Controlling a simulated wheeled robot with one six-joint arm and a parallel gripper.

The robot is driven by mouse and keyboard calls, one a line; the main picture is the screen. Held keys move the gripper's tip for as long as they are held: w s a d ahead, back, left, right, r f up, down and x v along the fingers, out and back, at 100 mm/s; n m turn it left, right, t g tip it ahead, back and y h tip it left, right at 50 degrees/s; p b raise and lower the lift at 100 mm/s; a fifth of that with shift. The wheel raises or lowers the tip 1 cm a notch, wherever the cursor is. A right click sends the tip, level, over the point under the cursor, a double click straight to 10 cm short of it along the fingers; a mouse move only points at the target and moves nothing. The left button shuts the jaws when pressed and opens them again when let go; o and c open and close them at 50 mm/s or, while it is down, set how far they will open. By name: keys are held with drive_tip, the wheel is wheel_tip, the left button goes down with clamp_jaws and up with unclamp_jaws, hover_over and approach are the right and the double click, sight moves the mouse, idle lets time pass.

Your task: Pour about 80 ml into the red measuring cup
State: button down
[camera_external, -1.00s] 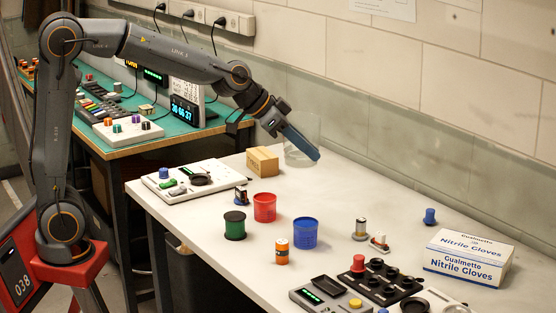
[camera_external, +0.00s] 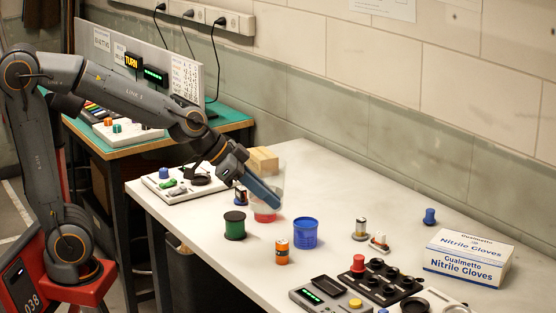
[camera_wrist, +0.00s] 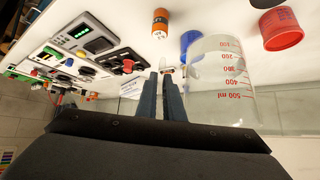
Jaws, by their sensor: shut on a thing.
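My gripper (camera_external: 278,203) is shut on the clear glass beaker (camera_wrist: 222,85), which has red ml marks and shows to the right of the fingers in the wrist view. Its outline is faint in the external view (camera_external: 280,172), behind my fingers. The red measuring cup (camera_external: 264,217) stands on the white table, partly hidden by my fingers and the beaker. The cup shows whole at the upper right of the wrist view (camera_wrist: 281,29), apart from the beaker. I cannot tell the liquid level in the beaker or the cup.
The blue cup (camera_external: 304,234), green spool (camera_external: 234,226) and orange battery-like cylinder (camera_external: 281,251) stand close by in front. A wooden block (camera_external: 263,159) is behind. A glove box (camera_external: 468,258) and devices stand at right; the back middle of the table is clear.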

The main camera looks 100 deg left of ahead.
sight(281, 196)
wheel_tip(281, 196, down, 6)
idle(0.4)
drive_tip(key=shift+a, duration=0.2)
drive_tip(key=a+h+p, duration=0.1)
drive_tip(key=a+r+n+t+h+p, duration=0.1)
drive_tip(key=s+a+r+n+h+p, duration=0.1)
drive_tip(key=a+h+p, duration=0.1)
drive_tip(key=shift+r, duration=0.2)
drive_tip(key=a+r+h+p, duration=0.1)
drive_tip(key=p, duration=0.1)
drive_tip(key=a+r+t+p, duration=0.1)
drive_tip(key=p, duration=0.2)
drive_tip(key=shift+s+r+n+h, duration=0.35)
drive_tip(key=shift+n+h, duration=0.05)
drive_tip(key=a+r+h+p, duration=0.1)
drive_tip(key=p, duration=0.2)
drive_tip(key=shift+s+a+n+t, duration=0.1)
drive_tip(key=shift+a+n+t, duration=0.05)
drive_tip(key=shift+n+t, duration=0.2)
drive_tip(key=shift+a+p, duration=0.15)
drive_tip(key=shift+p, duration=0.45)
